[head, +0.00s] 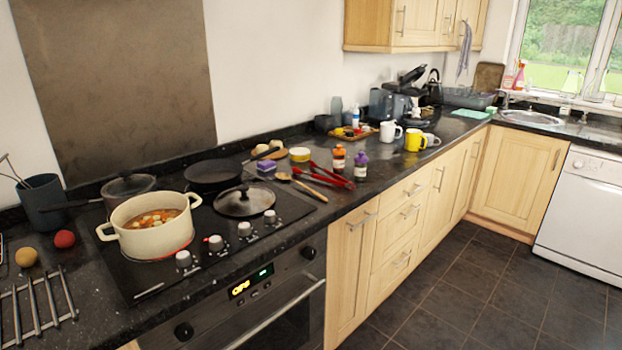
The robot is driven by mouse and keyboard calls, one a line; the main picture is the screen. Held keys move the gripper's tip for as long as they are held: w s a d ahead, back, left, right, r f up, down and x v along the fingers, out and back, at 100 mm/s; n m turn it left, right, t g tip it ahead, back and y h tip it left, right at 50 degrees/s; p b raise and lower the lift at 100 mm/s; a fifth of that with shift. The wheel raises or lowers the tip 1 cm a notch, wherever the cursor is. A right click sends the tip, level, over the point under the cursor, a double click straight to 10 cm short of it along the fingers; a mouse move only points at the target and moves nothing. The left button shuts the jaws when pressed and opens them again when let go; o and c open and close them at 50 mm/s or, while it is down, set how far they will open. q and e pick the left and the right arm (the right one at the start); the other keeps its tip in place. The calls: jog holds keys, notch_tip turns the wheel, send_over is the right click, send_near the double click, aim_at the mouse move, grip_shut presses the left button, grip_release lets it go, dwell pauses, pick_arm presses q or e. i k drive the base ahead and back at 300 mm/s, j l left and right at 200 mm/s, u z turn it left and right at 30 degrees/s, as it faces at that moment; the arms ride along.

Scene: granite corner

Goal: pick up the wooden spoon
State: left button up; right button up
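A wooden spoon (305,187) lies on the black counter, just right of the hob. Its bowl end points back left and its handle runs forward right. Red-handled tongs (328,177) lie close beside it on the right, and I cannot tell if they touch it. Neither of my grippers is in the head view.
A cream pot (147,240) of food stands on the hob (225,262), near a pan lid (245,202) and a dark frying pan (213,175). Counter toward the front edge is clear.

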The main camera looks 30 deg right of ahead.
aim_at(281, 176)
jog(key=z, duration=0.95)
